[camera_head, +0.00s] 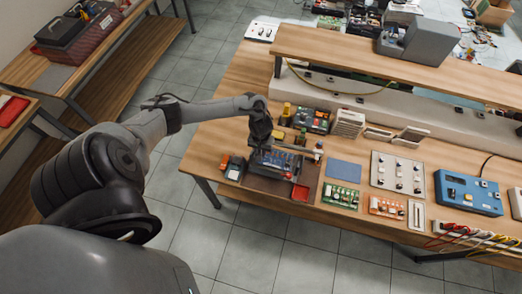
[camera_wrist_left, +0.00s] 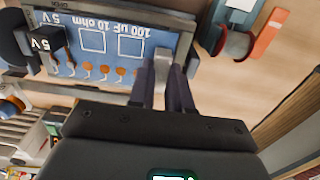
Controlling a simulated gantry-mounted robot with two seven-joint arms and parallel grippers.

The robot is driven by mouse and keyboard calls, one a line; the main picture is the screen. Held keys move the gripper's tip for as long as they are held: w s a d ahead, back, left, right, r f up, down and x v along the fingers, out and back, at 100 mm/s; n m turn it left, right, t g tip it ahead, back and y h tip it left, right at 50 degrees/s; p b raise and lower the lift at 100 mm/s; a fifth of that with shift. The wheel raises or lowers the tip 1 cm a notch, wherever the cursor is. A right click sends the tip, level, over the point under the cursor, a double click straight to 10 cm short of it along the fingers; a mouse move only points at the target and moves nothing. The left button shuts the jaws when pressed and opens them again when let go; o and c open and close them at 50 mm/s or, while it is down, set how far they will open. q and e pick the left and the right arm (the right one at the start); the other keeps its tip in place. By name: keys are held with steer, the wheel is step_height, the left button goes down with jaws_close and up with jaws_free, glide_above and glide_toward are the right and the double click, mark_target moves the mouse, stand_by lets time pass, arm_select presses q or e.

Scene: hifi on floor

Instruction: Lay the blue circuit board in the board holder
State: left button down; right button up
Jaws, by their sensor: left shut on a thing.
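My left gripper (camera_head: 261,143) is over the near left part of the table. In the left wrist view its two fingers (camera_wrist_left: 164,68) are close together at one long edge of the blue circuit board (camera_wrist_left: 115,45), shut on it near its right end. The board carries white print and a row of orange parts; it also shows in the head view (camera_head: 279,159). The grey board holder (camera_wrist_left: 150,16) frames the board. Whether the board rests fully down in it I cannot tell. My right gripper is not in view.
A brown mat (camera_head: 258,184) lies under the holder, with a red tray (camera_head: 300,193) on it. A blue pad (camera_head: 343,171), a green board (camera_head: 340,196) and an orange board (camera_head: 387,207) lie to the right. A raised shelf (camera_head: 400,66) runs behind.

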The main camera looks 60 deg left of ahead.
arm_select(q)
steer(key=shift+f+p, duration=0.1)
steer(key=shift+p, duration=0.25)
stand_by(0.7)
steer(key=c, duration=0.6)
jaws_free()
steer(key=shift+r+p, duration=1.5)
steer(key=shift+p, duration=0.7)
steer(key=shift+r+p, duration=1.45)
steer(key=shift+p, duration=0.6)
steer(key=shift+s, duration=0.1)
